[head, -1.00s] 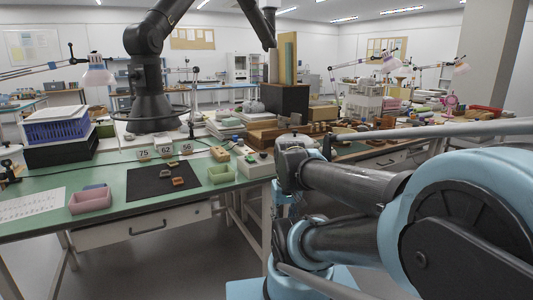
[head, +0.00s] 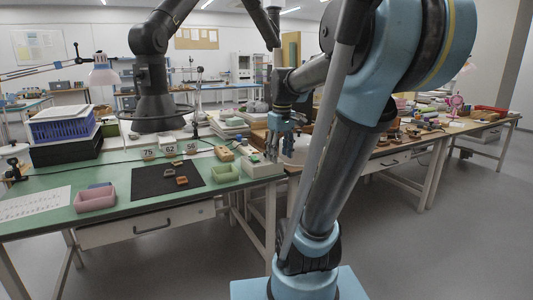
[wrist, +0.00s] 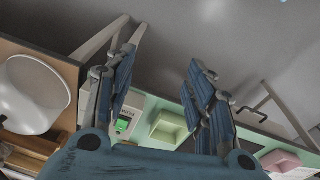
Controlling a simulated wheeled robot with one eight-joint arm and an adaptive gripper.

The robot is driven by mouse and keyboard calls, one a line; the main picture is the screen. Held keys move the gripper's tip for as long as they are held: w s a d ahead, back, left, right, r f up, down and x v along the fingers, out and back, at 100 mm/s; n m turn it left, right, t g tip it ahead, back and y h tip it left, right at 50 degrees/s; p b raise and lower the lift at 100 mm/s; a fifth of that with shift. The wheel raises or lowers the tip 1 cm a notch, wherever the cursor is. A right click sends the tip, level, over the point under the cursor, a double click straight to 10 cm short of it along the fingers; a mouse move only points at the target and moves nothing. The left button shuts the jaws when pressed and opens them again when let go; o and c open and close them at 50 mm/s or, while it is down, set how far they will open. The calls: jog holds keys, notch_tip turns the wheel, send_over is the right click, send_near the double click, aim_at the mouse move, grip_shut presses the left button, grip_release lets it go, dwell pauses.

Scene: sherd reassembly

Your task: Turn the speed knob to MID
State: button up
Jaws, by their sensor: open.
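A white control box (head: 262,167) sits at the right end of the green-topped table in the head view. Small controls show on its top, but the speed knob and its setting are too small to make out. In the wrist view the box (wrist: 128,122) is partly hidden behind a finger, with a green lit switch (wrist: 122,125) showing. My gripper (head: 279,156) points down close to the box's right rear in the head view. In the wrist view its two blue fingers (wrist: 161,62) are spread wide with nothing between them.
A green tray (head: 225,172) and a black mat (head: 167,180) with sherds lie left of the box. A pink tray (head: 95,200) is further left. A white rounded object (wrist: 38,94) stands on the neighbouring wooden table. Number cards (head: 170,149) stand behind the mat.

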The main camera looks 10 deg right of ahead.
jog(key=w+r+n+g, duration=0.1)
jog(key=w+r+n, duration=0.3)
jog(key=w, duration=1)
jog(key=w+r+n, duration=0.3)
jog(key=w+r, duration=0.1)
jog(key=w, duration=1)
jog(key=f, duration=1.7)
jog(key=shift+s+f, duration=0.1)
jog(key=shift+s, duration=0.2)
jog(key=shift+c, duration=0.3)
jog(key=c, duration=1)
jog(key=shift+a, duration=0.2)
jog(key=shift+d, duration=0.15)
